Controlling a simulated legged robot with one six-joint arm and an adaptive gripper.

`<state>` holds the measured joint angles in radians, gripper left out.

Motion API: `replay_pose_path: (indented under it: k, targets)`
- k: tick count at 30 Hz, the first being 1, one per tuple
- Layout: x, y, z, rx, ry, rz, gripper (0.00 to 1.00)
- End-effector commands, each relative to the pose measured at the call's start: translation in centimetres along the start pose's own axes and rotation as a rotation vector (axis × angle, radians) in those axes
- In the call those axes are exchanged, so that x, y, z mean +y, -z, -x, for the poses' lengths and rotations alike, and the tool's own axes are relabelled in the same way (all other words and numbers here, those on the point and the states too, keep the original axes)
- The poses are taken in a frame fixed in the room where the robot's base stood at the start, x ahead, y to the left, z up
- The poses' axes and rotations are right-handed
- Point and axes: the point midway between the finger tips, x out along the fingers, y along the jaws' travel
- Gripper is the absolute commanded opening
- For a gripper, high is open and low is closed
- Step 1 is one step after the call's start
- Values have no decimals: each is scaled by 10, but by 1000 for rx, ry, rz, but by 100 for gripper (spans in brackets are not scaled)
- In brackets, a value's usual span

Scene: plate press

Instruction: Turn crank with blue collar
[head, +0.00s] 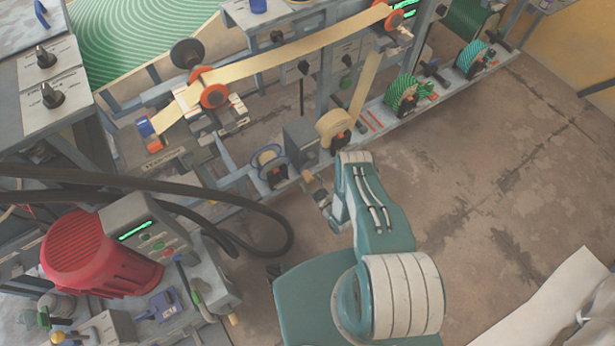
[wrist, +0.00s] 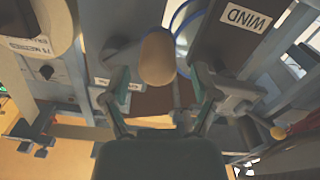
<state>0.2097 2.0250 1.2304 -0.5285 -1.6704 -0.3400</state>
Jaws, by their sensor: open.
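In the wrist view a rounded brown knob (wrist: 157,58), which looks like a crank handle, sits between the two fingers of my gripper (wrist: 161,78). The fingers are spread, one on each side of the knob, and a gap shows at both sides. Behind the knob is part of a blue ring (wrist: 178,18), partly hidden by the knob and dark panels. In the head view a wheel with a blue rim (head: 268,154) sits on the low rail, and my gripper (head: 313,190) is just right of it, small and partly hidden by my arm.
A panel labelled WIND (wrist: 241,17) is at the upper right of the wrist view. A cream roll (head: 333,128) and green-striped rolls (head: 401,93) line the rail. Thick black hoses (head: 225,197) and a red motor (head: 88,252) are at left.

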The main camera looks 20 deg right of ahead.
Motion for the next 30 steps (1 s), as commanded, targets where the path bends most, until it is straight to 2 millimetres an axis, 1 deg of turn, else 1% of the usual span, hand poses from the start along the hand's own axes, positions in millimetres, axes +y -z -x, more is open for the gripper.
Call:
replay_pose_path:
  k: [1, 3, 6, 14, 15, 17, 18, 19, 20, 30]
  targets:
    - [0, 0, -7, 1, 1, 1, 78]
    - [0, 0, -14, 1, 0, 1, 78]
    - [0, 0, -20, 0, 0, -1, 78]
    - [1, -1, -22, -2, -2, -1, 78]
    - [1, -1, -22, -2, -1, -1, 69]
    - [1, -1, -22, -2, -1, -1, 42]
    - [1, -1, -22, -2, -1, -1, 24]
    - [1, -1, -22, -2, -1, -1, 11]
    - [1, -1, -22, -2, -1, -1, 0]
    - [1, 1, -25, 1, 1, -15, 0]
